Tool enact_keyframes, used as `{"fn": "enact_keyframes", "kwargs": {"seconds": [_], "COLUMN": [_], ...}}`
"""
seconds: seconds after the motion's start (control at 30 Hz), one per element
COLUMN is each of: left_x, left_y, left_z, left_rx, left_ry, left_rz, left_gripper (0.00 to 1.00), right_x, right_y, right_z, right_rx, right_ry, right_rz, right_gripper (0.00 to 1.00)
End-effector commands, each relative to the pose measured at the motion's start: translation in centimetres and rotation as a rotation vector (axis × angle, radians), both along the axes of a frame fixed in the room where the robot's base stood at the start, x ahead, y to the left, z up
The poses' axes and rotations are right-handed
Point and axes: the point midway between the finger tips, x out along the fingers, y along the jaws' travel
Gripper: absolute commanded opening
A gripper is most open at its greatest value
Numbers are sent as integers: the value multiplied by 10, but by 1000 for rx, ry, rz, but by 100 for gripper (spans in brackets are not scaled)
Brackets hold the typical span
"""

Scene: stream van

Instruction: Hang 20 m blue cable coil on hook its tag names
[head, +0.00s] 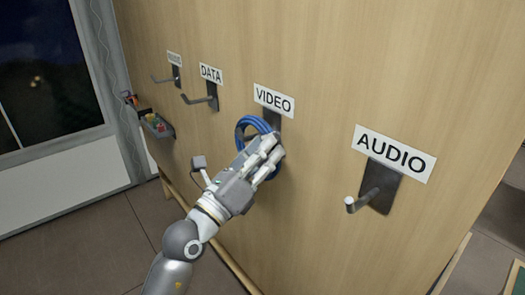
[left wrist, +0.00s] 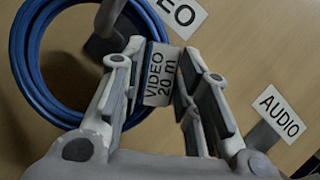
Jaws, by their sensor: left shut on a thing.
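The blue cable coil (head: 243,128) is at the VIDEO hook (head: 272,122) on the wooden panel, partly hidden behind my left gripper (head: 268,147). In the left wrist view the coil (left wrist: 36,88) is a large ring at the left, and the grey hook (left wrist: 106,22) appears inside its loop. I cannot tell whether the coil's weight rests on the hook. The coil's white tag (left wrist: 160,75) reads "VIDEO 20 m" and lies between the fingers of my left gripper (left wrist: 158,85). That gripper is shut on the coil at the tag. My right gripper is out of view.
The AUDIO hook (head: 372,190) sticks out at the right, bare. The DATA hook (head: 200,98) and another labelled hook (head: 168,79) farther left are also bare. A small bin with coloured items (head: 156,125) is fixed near the panel's left edge.

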Motion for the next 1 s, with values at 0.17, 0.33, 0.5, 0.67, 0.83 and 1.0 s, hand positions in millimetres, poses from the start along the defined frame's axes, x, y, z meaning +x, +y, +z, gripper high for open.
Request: {"fn": "enact_keyframes", "kwargs": {"seconds": [0.17, 0.33, 0.5, 0.67, 0.83, 1.0], "left_x": [0, 0, 0, 0, 0, -3], "left_y": [0, 0, 0, 0, 0, 3], "left_z": [-1, -1, -1, -1, -2, -6], "left_rx": [-2, -3, -3, -2, -2, -1], "left_ry": [-4, -3, -3, -2, -1, 2], "left_rz": [1, 0, 0, 1, 0, 0], "left_gripper": [0, 0, 43, 55, 55, 55], "right_x": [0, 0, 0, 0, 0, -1], "right_y": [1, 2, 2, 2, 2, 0], "right_z": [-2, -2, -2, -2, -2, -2], "right_rx": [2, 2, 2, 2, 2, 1], "right_ry": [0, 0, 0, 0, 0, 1], "right_rz": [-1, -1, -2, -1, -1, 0], "right_gripper": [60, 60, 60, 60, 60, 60]}}
